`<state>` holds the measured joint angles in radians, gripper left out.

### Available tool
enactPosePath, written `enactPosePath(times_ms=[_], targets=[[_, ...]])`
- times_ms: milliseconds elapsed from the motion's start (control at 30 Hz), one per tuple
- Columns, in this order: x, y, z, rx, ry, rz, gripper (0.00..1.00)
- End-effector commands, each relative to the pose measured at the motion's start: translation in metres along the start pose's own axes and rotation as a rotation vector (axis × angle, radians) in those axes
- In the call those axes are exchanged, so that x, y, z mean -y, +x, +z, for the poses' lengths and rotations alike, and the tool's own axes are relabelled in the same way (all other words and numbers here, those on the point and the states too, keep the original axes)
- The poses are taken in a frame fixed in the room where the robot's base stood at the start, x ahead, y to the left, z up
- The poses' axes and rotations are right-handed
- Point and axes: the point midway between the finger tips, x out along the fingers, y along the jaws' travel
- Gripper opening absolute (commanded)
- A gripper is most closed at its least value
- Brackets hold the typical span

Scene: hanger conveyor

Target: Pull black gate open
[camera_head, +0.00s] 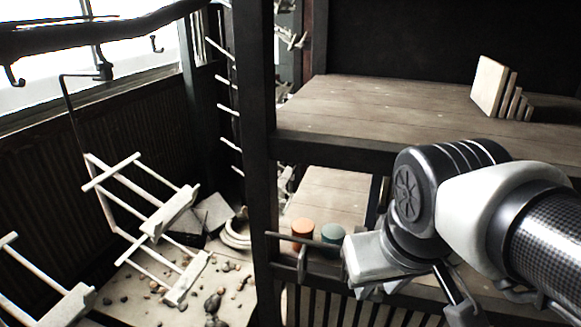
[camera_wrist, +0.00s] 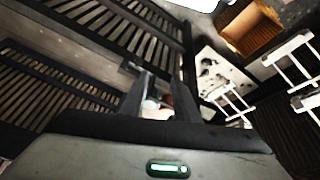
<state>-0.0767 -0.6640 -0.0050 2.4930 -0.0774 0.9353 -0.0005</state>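A black slatted barrier, which looks like the gate (camera_head: 345,303), stands at the bottom middle of the head view, below my gripper. Its lower part is cut off by the frame. Black slatted panels (camera_wrist: 125,28) also show at the upper left of the wrist view; I cannot tell which of them is the gate. My gripper (camera_wrist: 167,82) points left in the head view, close to the dark post. Its two fingers are apart in the wrist view, with no slat visibly held between them. Whether a finger touches the gate is unclear.
A dark post (camera_head: 259,150) stands left of my gripper. An orange cylinder (camera_head: 303,231) and a teal cylinder (camera_head: 333,234) stand just behind it. A wooden shelf (camera_head: 370,110) lies above. Pale hanging racks (camera_head: 150,215) hang at left over a stone-strewn floor.

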Motion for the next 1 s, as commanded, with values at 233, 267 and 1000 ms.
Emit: enactPosePath(times_ms=[233,267,1000], targets=[[0.009,0.076,0.041,0.432,-0.576,0.191,0.28],[0.009,0.083,0.043,0.476,-0.656,0.227,0.28],[0.168,0.183,-0.016,0.653,-2.211,1.456,0.28]])
